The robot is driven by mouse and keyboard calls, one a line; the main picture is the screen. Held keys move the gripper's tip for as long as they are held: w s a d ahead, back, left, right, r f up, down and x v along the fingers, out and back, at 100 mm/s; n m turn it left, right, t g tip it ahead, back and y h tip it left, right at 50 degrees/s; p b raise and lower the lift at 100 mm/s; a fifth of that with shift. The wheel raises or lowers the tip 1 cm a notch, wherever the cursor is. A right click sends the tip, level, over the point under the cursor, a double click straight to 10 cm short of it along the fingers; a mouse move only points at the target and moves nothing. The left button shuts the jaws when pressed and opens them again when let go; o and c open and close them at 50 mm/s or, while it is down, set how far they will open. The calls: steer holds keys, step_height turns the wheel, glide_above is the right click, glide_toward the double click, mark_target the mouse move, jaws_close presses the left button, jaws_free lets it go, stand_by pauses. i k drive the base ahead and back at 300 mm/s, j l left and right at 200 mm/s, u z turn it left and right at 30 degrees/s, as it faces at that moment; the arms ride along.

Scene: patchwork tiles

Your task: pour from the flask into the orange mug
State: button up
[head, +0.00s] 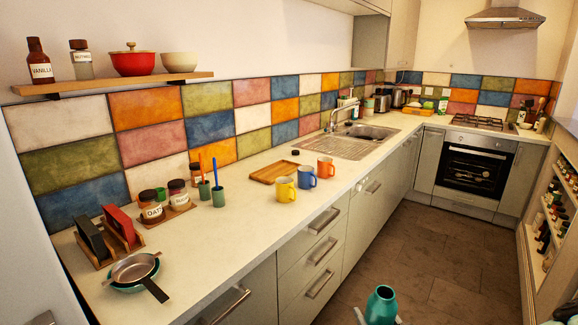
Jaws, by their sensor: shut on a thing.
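The flask (382,304) is teal with an open dark mouth. It shows at the bottom edge, in front of the cabinets and over the floor, looking upright; its lower part is cut off. My gripper (379,317) shows only as small bits on both sides of the flask, shut on it. The orange mug (326,168) stands on the counter at the right end of a row of mugs, well above and left of the flask in the picture. Its inside is too small to read.
A blue mug (306,177) and a yellow mug (286,189) stand close left of the orange mug. A wooden tray (273,173) lies behind them, a small dark cap (295,153) near it. The sink (362,134) lies beyond; the counter front (250,240) is clear.

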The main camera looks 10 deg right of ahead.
mark_target(324, 165)
steer(key=i+l+u, duration=0.1)
steer(key=u, duration=1.25)
steer(key=l, duration=3.9)
steer(key=i+u, duration=0.05)
